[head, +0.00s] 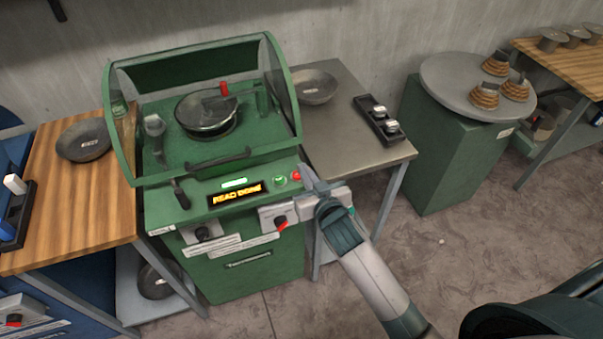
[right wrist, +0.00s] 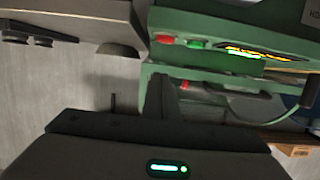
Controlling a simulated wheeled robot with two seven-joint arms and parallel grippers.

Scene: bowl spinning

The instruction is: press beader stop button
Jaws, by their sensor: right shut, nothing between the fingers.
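The green beading machine (head: 160,215) stands at the centre-left with a clear hood over a bowl. Its front panel has a lit orange display (head: 236,194), a green button (head: 280,180) and a red button (head: 296,175). In the right wrist view the red button (right wrist: 164,39) and green button (right wrist: 196,44) sit beside the lit display (right wrist: 250,54). My right gripper (head: 306,176) is shut and empty, its tips close to the right of the red button. Whether they touch it cannot be told. My left gripper is not in view.
A metal side table (head: 350,140) with a grey bowl (head: 314,86) and a black tray of small parts (head: 378,118) stands right of the machine. A wooden table (head: 85,205) is on the left. A round-topped green stand (head: 440,150) is farther right. Open floor lies at lower right.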

